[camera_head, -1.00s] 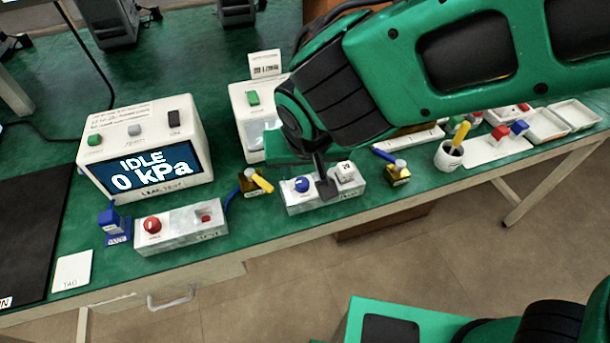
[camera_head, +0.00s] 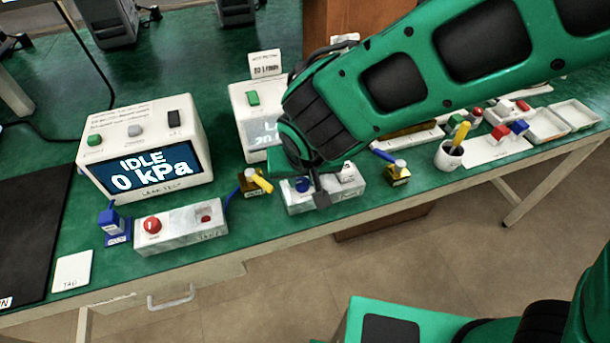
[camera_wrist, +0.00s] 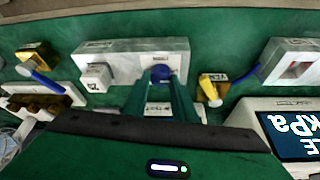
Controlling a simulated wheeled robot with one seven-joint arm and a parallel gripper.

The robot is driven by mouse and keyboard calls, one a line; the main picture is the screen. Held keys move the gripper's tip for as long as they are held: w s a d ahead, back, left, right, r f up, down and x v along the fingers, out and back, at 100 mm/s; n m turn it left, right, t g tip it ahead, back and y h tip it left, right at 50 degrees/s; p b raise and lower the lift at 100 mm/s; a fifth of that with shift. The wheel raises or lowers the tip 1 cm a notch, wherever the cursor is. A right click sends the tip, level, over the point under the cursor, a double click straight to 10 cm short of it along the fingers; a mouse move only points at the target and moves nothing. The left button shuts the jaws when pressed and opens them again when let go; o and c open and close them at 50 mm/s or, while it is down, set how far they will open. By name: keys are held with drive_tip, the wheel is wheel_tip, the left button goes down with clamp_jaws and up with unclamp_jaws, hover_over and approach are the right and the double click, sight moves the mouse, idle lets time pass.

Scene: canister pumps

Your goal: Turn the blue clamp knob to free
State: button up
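The blue clamp knob (camera_head: 302,184) sits on the left part of a pale metal block (camera_head: 295,206). In the wrist view the knob (camera_wrist: 160,73) shows at the tips of my gripper (camera_wrist: 161,86), on the block (camera_wrist: 125,55). One finger lies on each side of the knob, with a gap between them. I cannot tell whether they touch it. The knob's pointer mark is not readable.
A white cube (camera_wrist: 96,77) stands on the same block, close to one finger. Yellow-handled (camera_head: 258,181) and blue-handled (camera_head: 392,165) brass parts flank the block. A leak tester (camera_head: 148,150) reading IDLE 0 kPa and a red-button block (camera_head: 181,230) stand to the left.

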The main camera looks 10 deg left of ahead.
drive_tip(key=shift+d, duration=0.2)
drive_tip(key=shift+w+n, duration=0.15)
drive_tip(key=shift+n, duration=0.25)
drive_tip(key=shift+d+n+g+y, duration=0.1)
drive_tip(key=shift+n+g+y, duration=0.25)
drive_tip(key=shift+n, duration=0.65)
drive_tip(key=shift+w+d+n+g+y, duration=0.1)
drive_tip(key=shift+n+g+y, duration=0.25)
drive_tip(key=shift+n, duration=0.75)
drive_tip(key=shift+w+n+g+y, duration=0.1)
drive_tip(key=shift+n+g+y, duration=0.15)
drive_tip(key=shift+n, duration=0.85)
drive_tip(key=o, duration=1)
drive_tip(key=shift+o, duration=0.2)
drive_tip(key=shift+s, duration=0.1)
